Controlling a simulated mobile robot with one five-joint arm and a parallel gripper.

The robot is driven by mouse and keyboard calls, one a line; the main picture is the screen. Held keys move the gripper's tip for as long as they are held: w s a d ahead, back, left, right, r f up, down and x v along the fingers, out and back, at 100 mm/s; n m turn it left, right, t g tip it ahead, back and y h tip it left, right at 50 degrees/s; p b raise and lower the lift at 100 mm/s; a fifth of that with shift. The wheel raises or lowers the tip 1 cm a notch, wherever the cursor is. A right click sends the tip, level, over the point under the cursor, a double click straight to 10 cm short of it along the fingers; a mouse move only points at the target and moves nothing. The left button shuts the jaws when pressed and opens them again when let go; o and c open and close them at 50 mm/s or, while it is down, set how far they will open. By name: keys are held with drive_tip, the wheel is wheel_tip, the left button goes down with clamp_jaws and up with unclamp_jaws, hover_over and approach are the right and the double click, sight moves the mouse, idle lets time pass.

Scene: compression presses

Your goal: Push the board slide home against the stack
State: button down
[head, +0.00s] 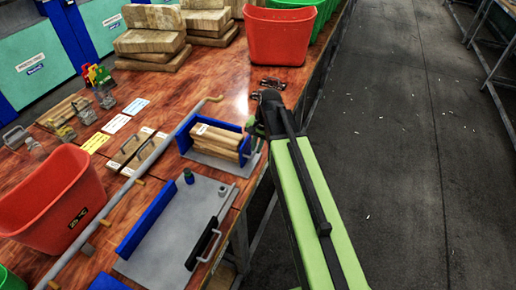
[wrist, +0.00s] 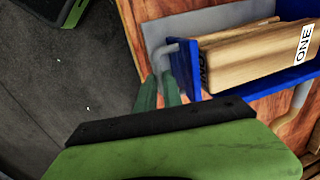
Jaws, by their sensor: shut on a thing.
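The board stack (head: 219,140), several wooden boards, lies on a grey base plate between blue walls on the bench. In the wrist view the stack (wrist: 255,66) carries a white label reading "ONE". The board slide, an upright blue plate (wrist: 183,70) with a bent grey handle (wrist: 160,50), stands at the near end of the stack. The boards' ends look very close to the blue plate; I cannot tell whether they touch. My gripper (wrist: 160,88), with green fingers, is shut on the handle. In the head view my gripper (head: 257,128) is at the slide's right side.
A red bin (head: 278,36) stands behind, another (head: 48,200) at left. A long grey rail (head: 120,195) runs left of the presses. Open floor (head: 405,150) lies right of the bench.

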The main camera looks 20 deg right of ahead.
drive_tip(key=c, duration=1.5)
unclamp_jaws()
drive_tip(key=shift+s, duration=0.1)
drive_tip(key=d+r+p, duration=0.1)
drive_tip(key=r+p, duration=0.4)
drive_tip(key=s+d+r+p, duration=0.1)
drive_tip(key=r+p, duration=0.5)
drive_tip(key=s+r+p, duration=0.1)
drive_tip(key=r+p, duration=0.5)
drive_tip(key=shift+d+r, duration=0.1)
drive_tip(key=shift+d, duration=0.3)
drive_tip(key=shift+c, duration=0.2)
